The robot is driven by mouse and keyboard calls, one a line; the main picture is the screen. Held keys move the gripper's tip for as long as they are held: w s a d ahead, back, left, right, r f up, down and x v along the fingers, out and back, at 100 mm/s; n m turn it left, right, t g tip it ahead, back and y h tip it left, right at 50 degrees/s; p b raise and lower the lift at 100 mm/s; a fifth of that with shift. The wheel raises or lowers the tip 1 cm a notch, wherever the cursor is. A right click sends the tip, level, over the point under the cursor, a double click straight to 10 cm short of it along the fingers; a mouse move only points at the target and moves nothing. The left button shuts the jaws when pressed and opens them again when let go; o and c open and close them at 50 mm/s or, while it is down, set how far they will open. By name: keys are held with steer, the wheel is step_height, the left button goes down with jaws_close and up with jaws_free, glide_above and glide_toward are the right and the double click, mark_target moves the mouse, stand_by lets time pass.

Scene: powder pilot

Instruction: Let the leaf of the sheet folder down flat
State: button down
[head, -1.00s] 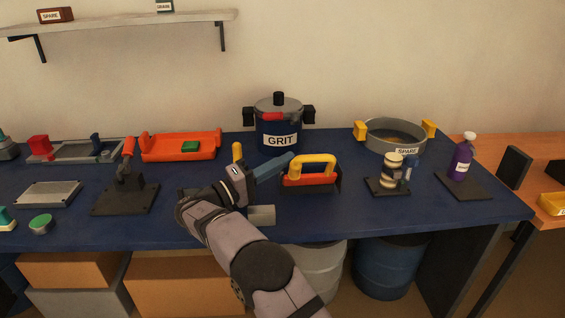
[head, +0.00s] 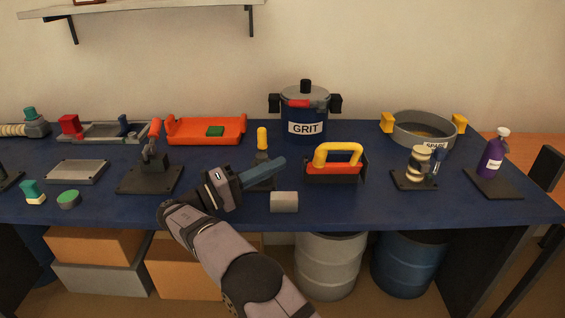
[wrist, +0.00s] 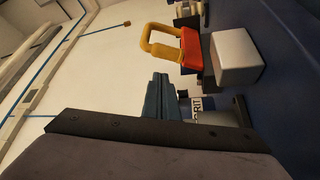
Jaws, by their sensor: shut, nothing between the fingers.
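The piece that looks most like the sheet folder (head: 350,181) stands right of centre on the bench: a dark body with a red-orange bar and a yellow loop handle (head: 338,150) on top. I cannot tell surely which part is the leaf or its exact angle. In the wrist view the yellow handle (wrist: 148,42) and red bar (wrist: 192,52) show past my fingers. My gripper (head: 280,165) is shut and empty, left of the folder and apart from it. Its blue fingers also show in the wrist view (wrist: 160,95).
A grey block (head: 284,202) lies at the bench's front edge, below the fingertips. A yellow-topped post (head: 262,138) stands just behind my gripper. The GRIT pot (head: 306,115) is behind the folder. A small stand with jars (head: 414,180) is to the right.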

steer(key=w+d+r+m+g+h+p, duration=0.15)
steer(key=d+r+m+g+p, duration=0.55)
steer(key=d+r+p, duration=1.35)
steer(key=s+d+r+m+g+y+p, duration=0.1)
steer(key=s+d+r+g+y+p, duration=0.2)
steer(key=d+r+p, duration=0.35)
steer(key=s+d+r+g+y+p, duration=0.2)
steer(key=s+d+r+y+p, duration=0.1)
steer(key=d, duration=0.6)
steer(key=w+a+f+n+t+y, duration=0.1)
steer(key=w+a+f+t+y, duration=0.15)
steer(key=a+f+y, duration=0.75)
steer(key=w+a+f+n+t+y, duration=0.3)
steer(key=w+a, duration=0.5)
steer(key=a, duration=0.4)
steer(key=shift+a+y+p, duration=0.15)
steer(key=shift+y+p, duration=0.2)
steer(key=shift+p, duration=0.1)
